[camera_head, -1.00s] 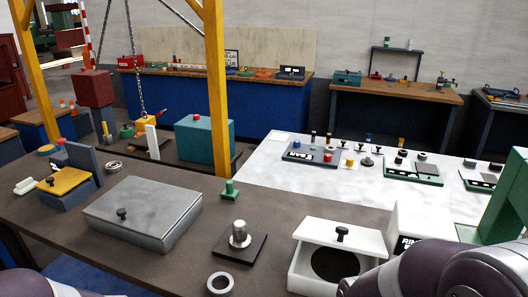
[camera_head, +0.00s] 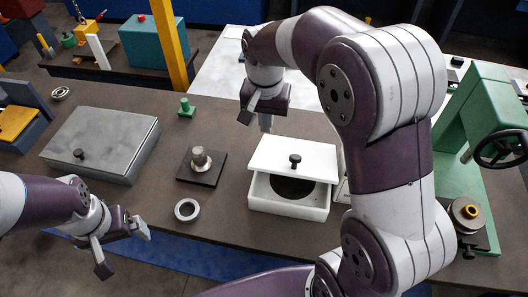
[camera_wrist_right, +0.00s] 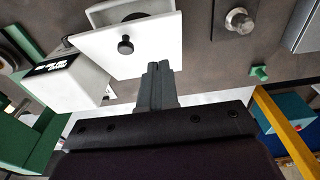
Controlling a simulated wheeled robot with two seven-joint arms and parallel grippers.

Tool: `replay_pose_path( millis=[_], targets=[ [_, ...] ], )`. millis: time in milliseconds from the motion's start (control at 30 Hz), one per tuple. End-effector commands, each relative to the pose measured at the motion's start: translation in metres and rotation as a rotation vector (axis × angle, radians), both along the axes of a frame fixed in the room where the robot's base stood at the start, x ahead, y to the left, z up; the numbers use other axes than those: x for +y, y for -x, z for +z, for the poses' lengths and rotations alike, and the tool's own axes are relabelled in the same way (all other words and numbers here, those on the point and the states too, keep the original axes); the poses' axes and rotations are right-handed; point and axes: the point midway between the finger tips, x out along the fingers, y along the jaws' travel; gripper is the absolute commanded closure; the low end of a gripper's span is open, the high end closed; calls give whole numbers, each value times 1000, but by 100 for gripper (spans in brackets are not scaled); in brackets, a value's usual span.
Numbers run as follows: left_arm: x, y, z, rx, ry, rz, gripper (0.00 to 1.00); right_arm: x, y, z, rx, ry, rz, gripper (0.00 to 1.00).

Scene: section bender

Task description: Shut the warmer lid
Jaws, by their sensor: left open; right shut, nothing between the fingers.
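The warmer is a white box (camera_head: 290,207) at the front middle of the bench. Its flat white lid (camera_head: 270,152) with a black knob (camera_head: 295,160) covers the back part, leaving a dark round opening (camera_head: 290,187) showing at the front. My right gripper (camera_head: 265,122) is shut and empty, fingers pointing down just behind the lid's back edge. In the right wrist view the shut fingers (camera_wrist_right: 158,80) are beside the lid (camera_wrist_right: 150,50); I cannot tell whether they touch it. My left gripper (camera_head: 121,248) is open and empty at the lower left, away from the warmer.
A dark plate with a metal post (camera_head: 202,160), a metal ring (camera_head: 187,209) and a grey lidded box (camera_head: 105,142) are left of the warmer. A green machine with a handwheel (camera_head: 500,149) stands at the right. My right arm hides part of the bench.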

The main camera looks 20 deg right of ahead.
Motion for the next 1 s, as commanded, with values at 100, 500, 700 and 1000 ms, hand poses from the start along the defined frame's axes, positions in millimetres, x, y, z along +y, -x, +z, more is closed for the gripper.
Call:
replay_pose_path(
  millis=[100, 500, 700, 1000],
  targets=[
    [0, 0, -23, 1, 0, 0, 0, -1, -1, -30, 1, 0, 1, 100],
    [0, 0, -1, 0, 0, 0, 0, -1, 0, -100, 4, -1, 4, 100],
    [0, 0, 5, 0, 0, 0, 0, 4, 8, -121, 2, -1, 4, 100],
    [0, 0, 5, 0, 0, 0, 0, 5, 9, -126, 0, -1, 3, 100]
  ],
)
